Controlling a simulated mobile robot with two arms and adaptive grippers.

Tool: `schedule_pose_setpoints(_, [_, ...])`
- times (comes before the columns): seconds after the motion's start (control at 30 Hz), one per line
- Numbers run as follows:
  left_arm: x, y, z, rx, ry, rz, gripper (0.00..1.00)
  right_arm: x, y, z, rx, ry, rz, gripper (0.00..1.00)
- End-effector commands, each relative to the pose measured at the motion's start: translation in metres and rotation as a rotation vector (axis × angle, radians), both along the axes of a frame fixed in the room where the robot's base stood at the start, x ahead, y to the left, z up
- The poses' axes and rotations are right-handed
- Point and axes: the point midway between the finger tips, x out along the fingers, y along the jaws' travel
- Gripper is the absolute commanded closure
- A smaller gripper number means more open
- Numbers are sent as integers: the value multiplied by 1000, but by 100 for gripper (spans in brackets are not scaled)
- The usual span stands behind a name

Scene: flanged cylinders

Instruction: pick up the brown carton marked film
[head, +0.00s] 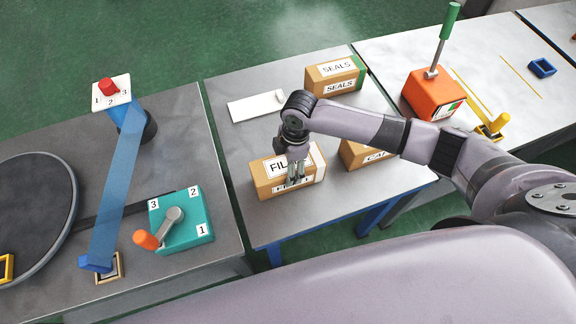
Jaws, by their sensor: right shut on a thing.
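The brown carton marked film (263,178) rests on the middle table, at its front left. White labels show on its top and front, partly covered by my gripper. My right gripper (295,180) points down over the carton's right part and is shut on it. The carton looks level; I cannot tell whether it is clear of the table. My left gripper is not in view.
A second brown carton (355,154) stands just right, partly behind my arm. The carton marked seals (335,76) stands at the back, near a white plate (256,107). An orange lever box (432,93) is right, a teal crank box (181,222) left.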

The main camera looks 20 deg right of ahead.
Motion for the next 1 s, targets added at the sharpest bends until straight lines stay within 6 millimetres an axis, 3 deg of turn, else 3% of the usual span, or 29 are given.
schedule_pose_setpoints(0.27, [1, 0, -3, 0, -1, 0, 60, 2, 1, 30, 3, -7, 1, 91])
schedule_pose_setpoints(0.7, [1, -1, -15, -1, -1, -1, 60, 3, 1, 143, 3, -10, 2, 91])
schedule_pose_setpoints(1.0, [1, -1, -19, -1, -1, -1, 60, 2, 1, 191, 3, -6, 0, 91])
